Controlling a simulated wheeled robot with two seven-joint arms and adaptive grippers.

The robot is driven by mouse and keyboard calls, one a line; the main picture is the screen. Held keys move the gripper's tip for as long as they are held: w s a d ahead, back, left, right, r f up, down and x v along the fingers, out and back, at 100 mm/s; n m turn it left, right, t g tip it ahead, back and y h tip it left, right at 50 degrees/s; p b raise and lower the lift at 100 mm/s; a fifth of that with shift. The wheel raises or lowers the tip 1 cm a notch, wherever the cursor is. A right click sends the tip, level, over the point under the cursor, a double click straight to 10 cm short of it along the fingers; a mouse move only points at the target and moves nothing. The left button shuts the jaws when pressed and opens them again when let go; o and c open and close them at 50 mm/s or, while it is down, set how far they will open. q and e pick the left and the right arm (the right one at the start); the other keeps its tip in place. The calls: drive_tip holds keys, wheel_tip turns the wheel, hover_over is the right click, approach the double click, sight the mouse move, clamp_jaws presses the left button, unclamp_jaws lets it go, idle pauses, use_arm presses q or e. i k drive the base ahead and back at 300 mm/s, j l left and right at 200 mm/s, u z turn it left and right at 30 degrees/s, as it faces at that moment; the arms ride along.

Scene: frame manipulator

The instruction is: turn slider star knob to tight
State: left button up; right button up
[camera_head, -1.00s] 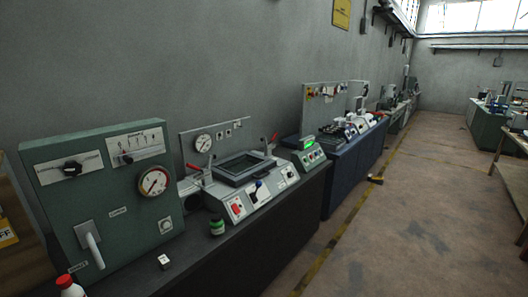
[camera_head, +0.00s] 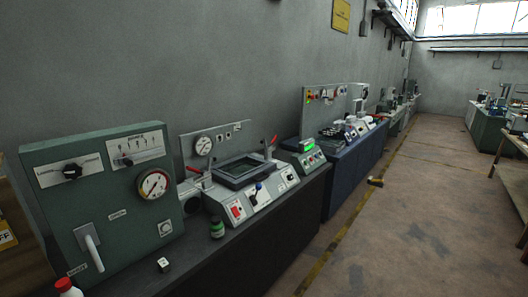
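A green machine panel (camera_head: 112,222) stands at the left on the dark bench. A black knob (camera_head: 72,171) sits on a white plate with small, blurred lettering at its upper left. A second small black knob (camera_head: 126,161) sits on a white plate with several line markings. I cannot tell for sure which knob is the slider star knob, or its exact setting. Neither of my grippers is in view, and nothing touches the panel.
The panel has a round gauge (camera_head: 153,185) and a grey lever handle (camera_head: 92,246). A grey framed machine (camera_head: 245,170), a small green-capped jar (camera_head: 217,229), a white cube (camera_head: 163,265) and a red-capped bottle (camera_head: 66,287) are on the bench. The right floor is largely open.

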sight(72, 170)
drive_tip(key=u, duration=1.4)
